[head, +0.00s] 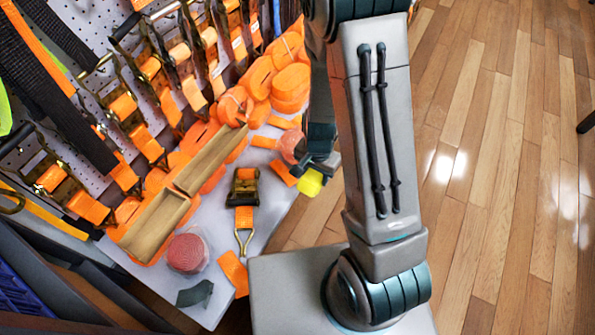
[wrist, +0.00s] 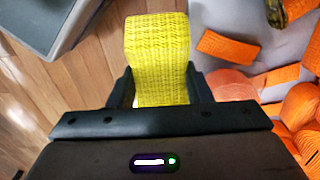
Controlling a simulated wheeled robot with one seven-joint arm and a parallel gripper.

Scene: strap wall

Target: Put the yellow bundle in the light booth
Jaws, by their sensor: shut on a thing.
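The yellow bundle (wrist: 157,55) is a block of woven yellow strap. In the wrist view my gripper (wrist: 160,88) is shut on it, with one dark finger on each side. In the head view the yellow bundle (head: 310,183) shows as a small patch near the shelf's right edge. My gripper (head: 318,160) is partly hidden there behind my arm. In the wrist view the floor lies below the bundle, with the shelf to the right. I cannot make out a light booth in either view.
A light grey shelf (head: 222,200) holds orange strap rolls (head: 291,82), a ratchet buckle with hook (head: 245,190), a reddish roll (head: 188,252) and wooden edge pieces (head: 155,225). Ratchet straps hang on a pegboard (head: 95,45) behind. Wooden floor (head: 490,130) at right is mostly clear.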

